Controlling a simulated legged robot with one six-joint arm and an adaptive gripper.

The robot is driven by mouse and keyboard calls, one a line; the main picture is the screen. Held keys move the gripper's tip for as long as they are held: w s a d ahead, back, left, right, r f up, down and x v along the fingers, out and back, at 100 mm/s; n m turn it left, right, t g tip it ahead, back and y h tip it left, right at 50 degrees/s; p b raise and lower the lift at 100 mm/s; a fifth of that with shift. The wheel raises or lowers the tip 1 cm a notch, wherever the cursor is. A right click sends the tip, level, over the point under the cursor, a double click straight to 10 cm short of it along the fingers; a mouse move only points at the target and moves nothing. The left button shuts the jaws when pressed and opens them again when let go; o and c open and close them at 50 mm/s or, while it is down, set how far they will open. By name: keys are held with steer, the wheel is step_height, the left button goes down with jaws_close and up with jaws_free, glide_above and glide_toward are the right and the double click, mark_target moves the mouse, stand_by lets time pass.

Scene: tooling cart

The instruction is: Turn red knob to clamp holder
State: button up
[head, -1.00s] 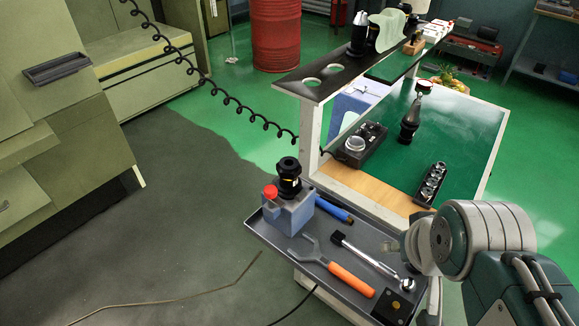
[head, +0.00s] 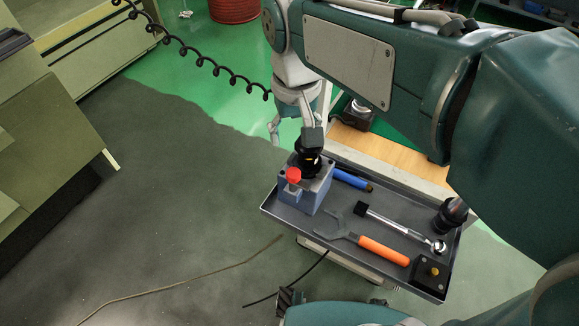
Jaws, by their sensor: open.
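The red knob (head: 293,175) stands on the front left of a blue-grey clamping block (head: 307,193). A black holder (head: 311,164) sits upright in the block just behind and right of the knob. My gripper (head: 293,133) hangs from above, open and empty, with its fingers spread behind and above the block. The right fingertip is at the top of the holder in the picture; I cannot tell whether they touch. The left finger is to the left of the block, above the floor. No finger is on the red knob.
The block stands at the left end of a grey tray (head: 285,221). A blue-handled tool (head: 352,180), an orange-handled wrench (head: 383,250), a ratchet (head: 400,226), a black piece (head: 448,215) and a black box (head: 431,276) share the tray. A coiled cord (head: 200,63) hangs at upper left.

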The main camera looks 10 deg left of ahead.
mark_target(293, 172)
steer(key=f, duration=1)
steer(key=shift+a+f, duration=0.15)
steer(key=shift+a, duration=0.1)
steer(key=shift+d+f, duration=0.25)
steer(key=shift+d, duration=0.1)
steer(key=shift+a, duration=0.15)
jaws_close()
